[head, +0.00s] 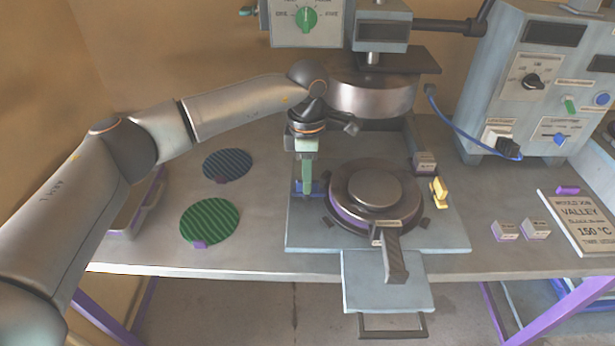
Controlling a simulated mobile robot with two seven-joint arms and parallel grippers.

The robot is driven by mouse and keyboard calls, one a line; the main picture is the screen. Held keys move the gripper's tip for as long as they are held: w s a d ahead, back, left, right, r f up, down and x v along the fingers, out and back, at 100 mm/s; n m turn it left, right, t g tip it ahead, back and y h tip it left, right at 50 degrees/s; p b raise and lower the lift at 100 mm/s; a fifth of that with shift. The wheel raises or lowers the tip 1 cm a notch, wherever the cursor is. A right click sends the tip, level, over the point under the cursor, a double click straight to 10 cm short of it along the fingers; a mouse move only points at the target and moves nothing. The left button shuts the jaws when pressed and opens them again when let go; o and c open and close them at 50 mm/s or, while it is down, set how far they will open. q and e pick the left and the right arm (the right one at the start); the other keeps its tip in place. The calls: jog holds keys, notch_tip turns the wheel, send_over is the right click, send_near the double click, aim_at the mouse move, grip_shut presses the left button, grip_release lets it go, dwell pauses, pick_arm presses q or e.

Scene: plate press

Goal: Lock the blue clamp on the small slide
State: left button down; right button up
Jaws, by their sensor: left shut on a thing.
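The blue clamp (317,188) sits at the left edge of the light blue slide plate (300,238), left of the round mould. My left gripper (307,182) points straight down over the clamp, with its pale green fingers shut on it. The fingers hide much of the clamp, so I cannot tell its lever's position. My right gripper is out of view.
A round metal mould (368,190) with a front handle (394,257) rests on the plate. A yellow clamp (438,192) stands at the right. The press head (372,95) hangs behind. Green (210,221) and dark blue (227,164) discs lie left.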

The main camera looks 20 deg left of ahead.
pick_arm(q)
jog(key=shift+r, duration=0.1)
jog(key=c, duration=0.8)
grip_release()
jog(key=shift+c, duration=0.2)
notch_tip(320, 180, up, 12)
jog(key=shift+r, duration=0.2)
